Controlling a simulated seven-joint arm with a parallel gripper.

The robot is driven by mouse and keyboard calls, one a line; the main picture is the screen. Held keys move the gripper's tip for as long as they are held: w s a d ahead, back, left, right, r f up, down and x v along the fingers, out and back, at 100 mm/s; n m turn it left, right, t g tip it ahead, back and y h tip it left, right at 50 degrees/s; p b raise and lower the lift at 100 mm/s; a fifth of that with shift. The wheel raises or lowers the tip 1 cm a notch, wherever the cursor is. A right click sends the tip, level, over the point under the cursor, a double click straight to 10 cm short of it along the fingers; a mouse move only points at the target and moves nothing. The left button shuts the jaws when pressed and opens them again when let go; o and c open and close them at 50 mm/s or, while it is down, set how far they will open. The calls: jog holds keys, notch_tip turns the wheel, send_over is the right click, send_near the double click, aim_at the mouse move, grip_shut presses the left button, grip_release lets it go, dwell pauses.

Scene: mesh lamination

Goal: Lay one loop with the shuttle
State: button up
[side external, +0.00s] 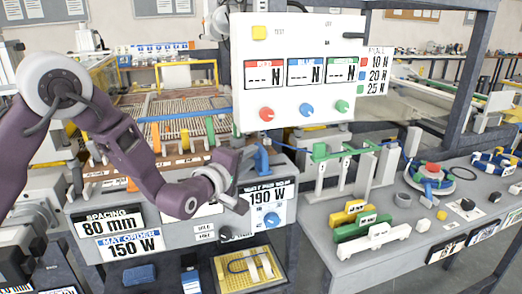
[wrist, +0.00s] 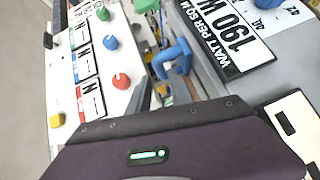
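A blue hooked handle (side external: 262,158), which looks like the shuttle, stands at the right end of the panel with the 190 W sign. It also shows in the wrist view (wrist: 174,58), ahead of my gripper. My gripper (side external: 236,163) is just left of the handle in the side view. In the wrist view my gripper (wrist: 172,84) has grey fingers spread apart, with the handle between or just beyond them. I cannot tell whether they touch it. The brown striped mesh mat (side external: 172,106) lies behind, with a blue strand (side external: 190,115) across its near side. The display board hides part of it.
The white display board (side external: 297,75) with coloured knobs stands close above the handle. Orange and green posts (side external: 184,138) line the mat's near edge. At right, a grey bench (side external: 400,215) carries green stands, yellow and green blocks and a red button.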

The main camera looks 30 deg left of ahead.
aim_at(261, 146)
jog(key=w, duration=0.4)
jog(key=w+f, duration=0.1)
jog(key=w, duration=0.2)
grip_shut()
dwell(1.2)
